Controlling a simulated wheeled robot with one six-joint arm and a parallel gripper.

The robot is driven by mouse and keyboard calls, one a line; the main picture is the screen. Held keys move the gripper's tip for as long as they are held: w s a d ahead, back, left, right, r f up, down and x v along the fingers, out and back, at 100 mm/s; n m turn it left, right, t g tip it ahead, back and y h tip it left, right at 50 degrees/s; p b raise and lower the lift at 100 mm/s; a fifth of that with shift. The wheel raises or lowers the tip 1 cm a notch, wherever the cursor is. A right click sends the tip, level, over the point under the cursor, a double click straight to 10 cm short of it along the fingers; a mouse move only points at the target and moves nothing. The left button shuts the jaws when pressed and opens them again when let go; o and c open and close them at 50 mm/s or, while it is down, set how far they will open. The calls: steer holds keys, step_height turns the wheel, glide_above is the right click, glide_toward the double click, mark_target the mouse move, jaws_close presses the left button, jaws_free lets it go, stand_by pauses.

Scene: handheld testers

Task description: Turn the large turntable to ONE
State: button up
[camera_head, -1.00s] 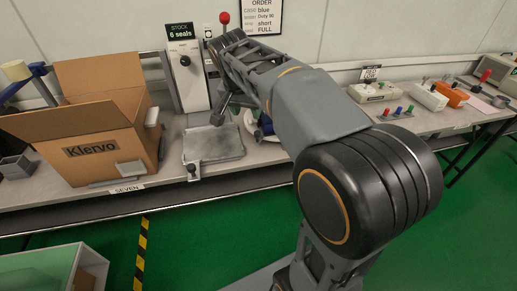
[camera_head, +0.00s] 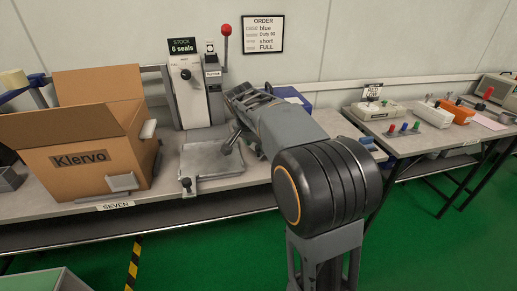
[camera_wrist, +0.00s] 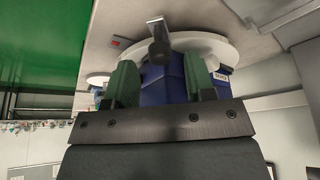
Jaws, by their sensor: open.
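The large turntable, a round white disc (camera_wrist: 222,46), shows in the wrist view beyond my fingers. A blue block (camera_wrist: 163,84) sits at the disc, partly hidden by my gripper. A dark round knob on a flat metal bar (camera_wrist: 158,48) stands out at the disc's edge, in front of the blue block. A small white label (camera_wrist: 221,77) is at the right of the block; its word is too small to read surely. My gripper (camera_wrist: 160,70) is open, its green fingers apart on either side of the blue block's view; contact cannot be told. My arm hides the disc in the head view.
A cardboard box (camera_head: 88,150) and a grey tray (camera_head: 212,160) stand on the bench left of my arm. A press with a red-knobbed lever (camera_head: 226,31) is behind. A blue box (camera_head: 291,96) shows behind my arm. Testers (camera_head: 377,109) fill the right bench.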

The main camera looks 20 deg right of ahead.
steer(key=shift+x, duration=1.05)
jaws_close()
steer(key=shift+r, duration=0.1)
